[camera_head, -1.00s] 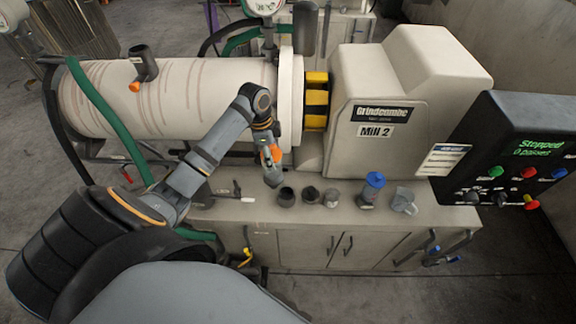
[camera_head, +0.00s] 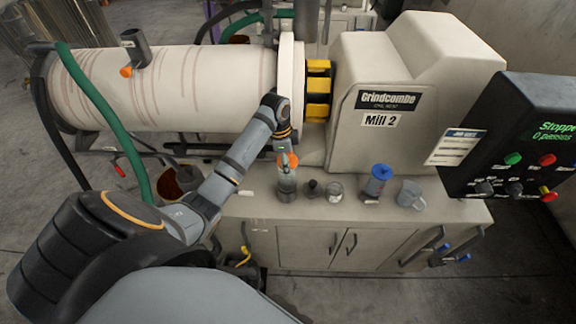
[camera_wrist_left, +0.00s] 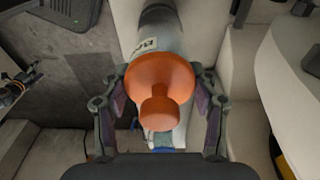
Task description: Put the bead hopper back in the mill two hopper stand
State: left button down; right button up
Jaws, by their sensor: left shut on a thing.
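The bead hopper, as far as I can tell, is a grey labelled cylinder with an orange funnel-shaped end and knob; it shows in the left wrist view (camera_wrist_left: 160,85). My left gripper (camera_wrist_left: 160,108) is shut on it, with one finger on each side of the orange part. In the head view the left gripper (camera_head: 287,168) points down over the cabinet top in front of Mill 2, and the orange part (camera_head: 292,160) shows between its fingers. The held thing's lower end is over the leftmost spot in the counter row; whether it touches or sits in anything there is unclear. My right gripper is not in view.
On the cabinet top (camera_head: 455,212), right of the gripper, stand a small dark item (camera_head: 313,188), a small round jar (camera_head: 334,191), a blue-lidded jar (camera_head: 378,182) and a grey mug (camera_head: 410,194). Mill 2 (camera_head: 410,130) rises behind; its control panel (camera_head: 520,140) is at right.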

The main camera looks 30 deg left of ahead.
pick_arm(q)
jog(key=shift+s, duration=0.15)
jog(key=shift+f, duration=0.45)
jog(key=shift+c, duration=1.8)
grip_release()
jog(key=r, duration=0.2)
jog(key=r+b, duration=0.1)
jog(key=r, duration=0.3)
jog(key=shift+s+a, duration=0.1)
jog(key=shift+a, duration=0.3)
jog(key=r+p, duration=0.1)
jog(key=r, duration=0.1)
jog(key=r+p, duration=0.1)
jog(key=r, duration=0.1)
jog(key=r+p, duration=0.1)
jog(key=r, duration=0.1)
jog(key=shift+s+a+r+p, duration=0.15)
jog(key=shift+s+a+p, duration=0.1)
jog(key=shift+a+p, duration=0.1)
jog(key=shift+s+r, duration=0.1)
jog(key=shift+r, duration=0.3)
